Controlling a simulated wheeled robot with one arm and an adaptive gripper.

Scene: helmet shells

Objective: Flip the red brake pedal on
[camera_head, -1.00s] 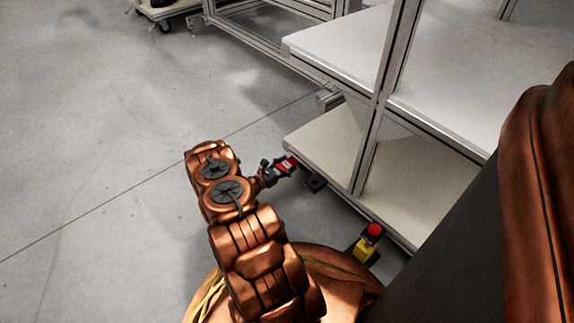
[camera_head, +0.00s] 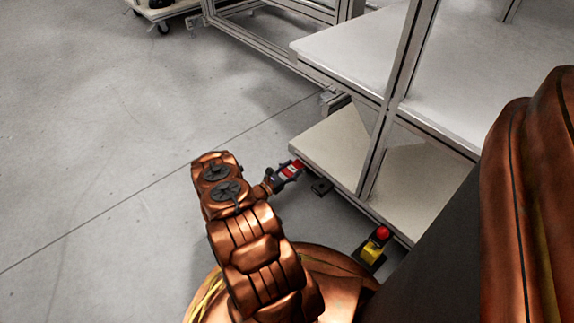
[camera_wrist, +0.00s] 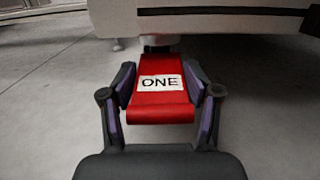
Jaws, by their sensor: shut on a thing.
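The red brake pedal (camera_wrist: 162,103) shows in the wrist view as a red plate with a white label reading "ONE". It slopes down toward me from beneath the pale unit's lower edge. My gripper (camera_wrist: 163,104) is shut on it, with one finger against each side. In the head view the red pedal (camera_head: 292,170) is a small red patch at the low left edge of the shelving unit, with my gripper (camera_head: 286,174) at it. Finger contact is too small to make out there.
The shelving unit (camera_head: 340,150) has pale boards and metal posts, and stands right of my arm. A dark foot or caster (camera_head: 321,187) sits under its lower board. A cart (camera_head: 165,10) is at the far top left. The grey floor (camera_head: 90,130) on the left is clear.

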